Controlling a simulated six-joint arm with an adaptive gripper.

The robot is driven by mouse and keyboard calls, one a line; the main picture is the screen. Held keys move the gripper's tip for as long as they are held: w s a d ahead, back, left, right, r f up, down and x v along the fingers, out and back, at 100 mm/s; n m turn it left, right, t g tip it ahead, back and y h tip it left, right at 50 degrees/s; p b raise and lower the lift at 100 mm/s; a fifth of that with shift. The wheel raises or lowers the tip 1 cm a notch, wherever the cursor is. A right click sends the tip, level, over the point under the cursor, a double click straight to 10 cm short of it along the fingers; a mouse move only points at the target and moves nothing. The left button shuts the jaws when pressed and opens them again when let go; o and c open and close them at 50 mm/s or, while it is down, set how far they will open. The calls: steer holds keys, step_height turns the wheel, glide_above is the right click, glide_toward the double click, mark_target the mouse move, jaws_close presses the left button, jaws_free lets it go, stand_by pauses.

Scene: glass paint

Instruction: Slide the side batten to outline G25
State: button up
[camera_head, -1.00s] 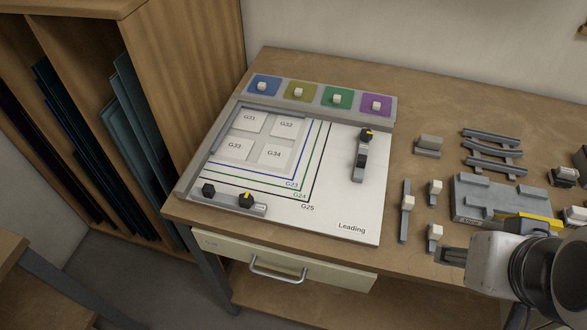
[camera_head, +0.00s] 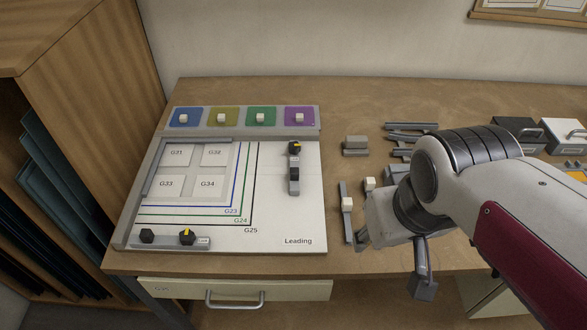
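The white Leading board (camera_head: 285,215) lies on the bench with nested outlines: blue G23, green G24 and black G25 (camera_head: 252,200). The side batten (camera_head: 294,172), a short grey bar with a black-and-yellow knob at its far end, lies lengthwise to the right of the G25 line, apart from it. A second grey batten (camera_head: 170,241) with two black knobs, one yellow-marked, lies along the board's front edge. My gripper (camera_head: 393,262) is right of the board near the bench's front edge. Its fingers are spread apart with nothing visible between them; the arm partly hides it.
Four coloured pads with white knobs, including a blue pad (camera_head: 187,117), line the board's back. Grey rails (camera_head: 408,128) lie behind my arm. A drawer (camera_head: 235,290) is below.

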steer(key=w+a+f, duration=0.3)
steer(key=w+a, duration=0.3)
steer(key=w, duration=0.2)
steer(key=w+a+f, duration=0.2)
steer(key=w+a, duration=0.3)
steer(key=w, duration=0.3)
steer(key=m+t, duration=0.1)
steer(key=m, duration=0.1)
glide_toward(294, 171)
steer(key=shift+w+a+f, duration=0.1)
steer(key=shift+w+f, duration=0.2)
steer(key=shift+f, duration=0.3)
steer(key=shift+f, duration=0.15)
steer(key=shift+x, duration=3.75)
jaws_close()
